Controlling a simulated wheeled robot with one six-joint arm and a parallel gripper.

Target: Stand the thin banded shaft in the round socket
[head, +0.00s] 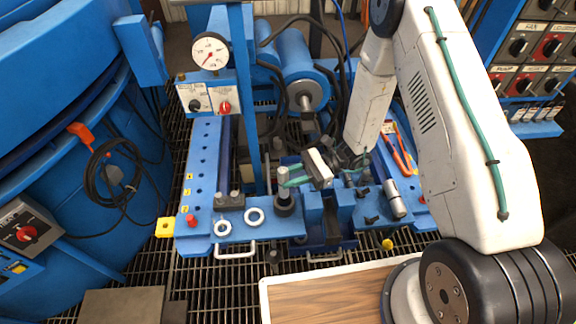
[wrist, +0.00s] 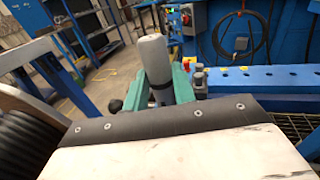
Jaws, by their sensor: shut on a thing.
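The thin banded shaft is grey and upright in the head view (head: 284,189). It also shows in the wrist view (wrist: 155,62), with a dark band low down and a slight tilt in the picture. My gripper (head: 287,177) has teal fingers, shut on the shaft from the right; it also shows in the wrist view (wrist: 160,90). A dark round collar, which looks like the round socket (head: 286,208), is directly below the shaft on the blue bench. The shaft's lower end meets it in the picture; I cannot tell how deep it sits, and the socket opening is hidden.
Two white rings (head: 254,216) lie on the blue bench (head: 200,170), left of the collar. A dark block with two short pegs (head: 229,201) is close by. A thicker grey cylinder (head: 394,199) is at the right. A gauge post (head: 244,100) stands behind, left of my gripper.

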